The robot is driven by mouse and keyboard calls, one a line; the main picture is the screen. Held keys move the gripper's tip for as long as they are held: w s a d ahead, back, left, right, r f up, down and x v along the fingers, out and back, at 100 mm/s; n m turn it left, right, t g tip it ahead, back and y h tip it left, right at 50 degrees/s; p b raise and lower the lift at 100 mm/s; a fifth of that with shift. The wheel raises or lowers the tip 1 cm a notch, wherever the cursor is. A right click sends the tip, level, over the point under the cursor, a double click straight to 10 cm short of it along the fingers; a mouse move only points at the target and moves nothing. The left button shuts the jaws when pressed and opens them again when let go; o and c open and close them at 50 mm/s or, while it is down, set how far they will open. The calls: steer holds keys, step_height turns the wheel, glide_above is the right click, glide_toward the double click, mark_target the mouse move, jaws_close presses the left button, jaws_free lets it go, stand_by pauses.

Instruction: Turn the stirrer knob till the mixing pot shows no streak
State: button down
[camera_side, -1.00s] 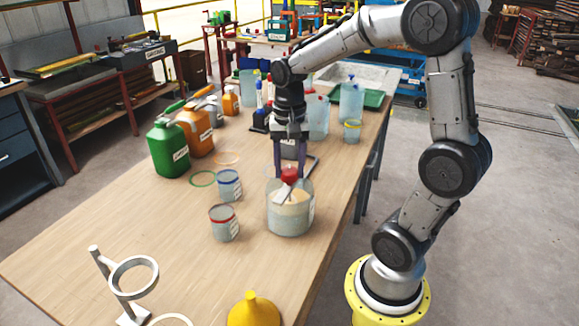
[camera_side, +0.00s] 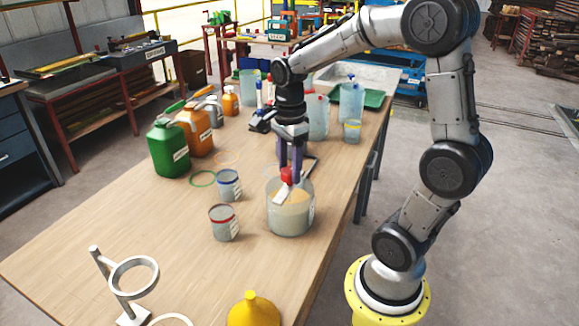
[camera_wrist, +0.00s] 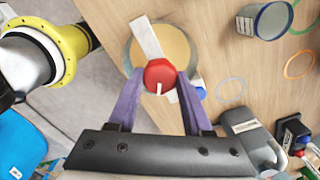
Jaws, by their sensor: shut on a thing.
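The mixing pot (camera_side: 291,222) is a clear round vessel near the table's right edge, holding a tan mix. In the wrist view its contents (camera_wrist: 178,42) look an even tan where they show; the bar and knob hide part of them. The red stirrer knob (camera_side: 287,175) sits on top, on a pale flat bar across the pot's mouth. The knob (camera_wrist: 160,75) has a white mark pointing toward my gripper in the wrist view. My gripper (camera_side: 290,165) points down from above, its purple fingers shut on the knob. The fingers (camera_wrist: 156,80) touch it on both sides.
Two small cups, one blue-rimmed (camera_side: 229,184) and one red-rimmed (camera_side: 224,223), stand left of the pot. A yellow funnel (camera_side: 253,312) and a ring stand (camera_side: 130,280) are in front. Green (camera_side: 168,147) and orange (camera_side: 196,130) cans stand behind.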

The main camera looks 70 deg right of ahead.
mark_target(290, 170)
steer(key=m, duration=0.7)
steer(key=shift+r, duration=0.1)
steer(key=m, duration=0.4)
steer(key=shift+m, duration=1.7)
steer(key=shift+c, duration=1.6)
jaws_free()
step_height(290, 170, up, 14)
